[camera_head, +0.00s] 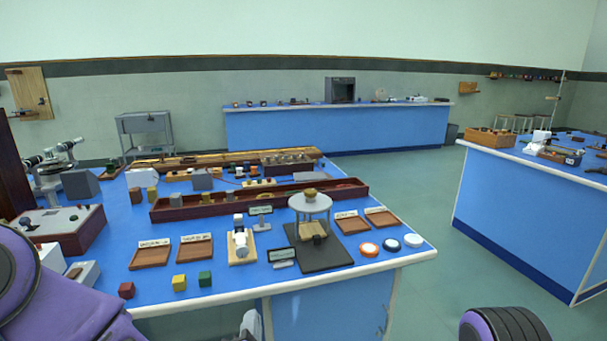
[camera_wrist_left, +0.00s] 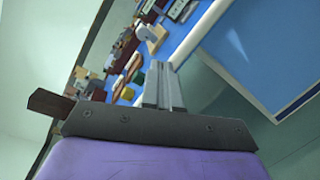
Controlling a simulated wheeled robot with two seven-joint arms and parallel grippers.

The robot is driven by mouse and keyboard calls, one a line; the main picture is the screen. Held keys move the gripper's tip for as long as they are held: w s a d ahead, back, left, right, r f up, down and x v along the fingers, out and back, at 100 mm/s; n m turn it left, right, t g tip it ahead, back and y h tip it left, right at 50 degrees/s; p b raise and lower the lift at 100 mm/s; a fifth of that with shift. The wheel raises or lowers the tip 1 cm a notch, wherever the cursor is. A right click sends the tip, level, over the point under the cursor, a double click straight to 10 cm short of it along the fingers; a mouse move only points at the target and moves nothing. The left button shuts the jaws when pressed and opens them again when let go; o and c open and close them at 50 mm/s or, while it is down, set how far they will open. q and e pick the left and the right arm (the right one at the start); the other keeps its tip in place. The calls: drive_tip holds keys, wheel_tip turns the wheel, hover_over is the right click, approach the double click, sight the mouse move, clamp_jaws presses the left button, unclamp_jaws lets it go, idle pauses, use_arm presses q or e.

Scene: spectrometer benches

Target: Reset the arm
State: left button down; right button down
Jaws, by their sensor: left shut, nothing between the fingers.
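My left arm comes in purple at the lower left of the head view. Part of my left gripper (camera_head: 251,324) shows grey at the bottom edge, in front of the near bench's front edge. In the left wrist view my left gripper (camera_wrist_left: 162,84) has its two grey fingers together, with nothing between them, apart from the bench. My right gripper is out of view; only a dark and purple part of my right arm shows at the bottom right of the head view.
The near blue bench (camera_head: 235,283) carries red, yellow and green cubes (camera_head: 179,283), wooden trays (camera_head: 150,257), a round white-topped stand (camera_head: 310,203) and coloured discs (camera_head: 391,245). Another blue bench (camera_head: 520,215) stands right. Open floor (camera_head: 425,190) lies between them.

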use_arm(q)
drive_tip(key=s+a+f+m+g+h+p, duration=0.1)
drive_tip(key=s+a+f+m+g, duration=0.25)
drive_tip(key=f+m, duration=0.45)
drive_tip(key=s+a+f+m+g+p, duration=0.1)
drive_tip(key=s+a+f+m+g, duration=0.4)
drive_tip(key=f, duration=0.6)
drive_tip(key=s+a+f+m+g+y, duration=0.1)
drive_tip(key=s+a+f, duration=0.2)
drive_tip(key=s, duration=0.3)
drive_tip(key=s+a+f+m+g+p, duration=0.1)
drive_tip(key=s+a+f+m+g, duration=0.1)
drive_tip(key=s+a+f, duration=0.2)
drive_tip(key=s+a+f+m+g+y+p, duration=0.1)
drive_tip(key=s+a+f+m+g, duration=0.1)
drive_tip(key=s+a, duration=0.3)
drive_tip(key=s+f, duration=0.1)
drive_tip(key=s, duration=0.3)
drive_tip(key=shift+f+y, duration=0.15)
drive_tip(key=shift+y, duration=0.15)
